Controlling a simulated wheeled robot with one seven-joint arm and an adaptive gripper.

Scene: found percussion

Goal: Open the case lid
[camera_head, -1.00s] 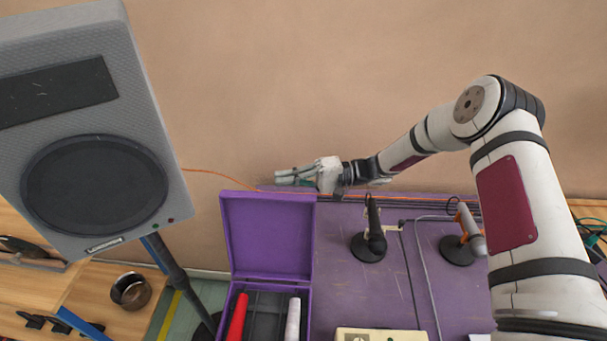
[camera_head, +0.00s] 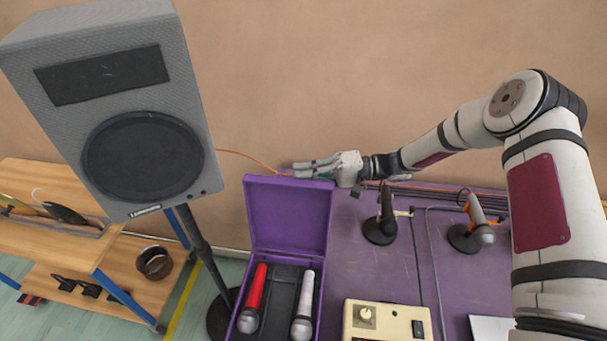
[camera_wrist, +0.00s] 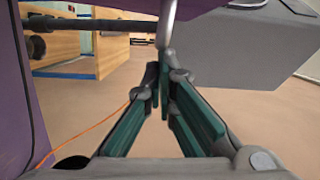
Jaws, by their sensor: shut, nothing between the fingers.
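The purple case (camera_head: 281,300) is open at the near left of the purple table. Its lid (camera_head: 288,216) stands upright at the back, inner face towards the camera. A microphone with a red handle (camera_head: 257,286) and one with a white handle (camera_head: 306,292) lie in the dark inside. My gripper (camera_head: 296,171) is at the lid's top edge, towards the wall, fingers pointing left. Whether it touches the lid I cannot tell. In the wrist view its green-padded fingers (camera_wrist: 163,98) are together and empty. A purple surface, probably the lid, runs along the top there.
A grey speaker (camera_head: 150,157) on a stand is left of the case. A cream control box (camera_head: 388,318) is at the front. Cables run along the table's back. A wooden shelf (camera_head: 60,235) is far left.

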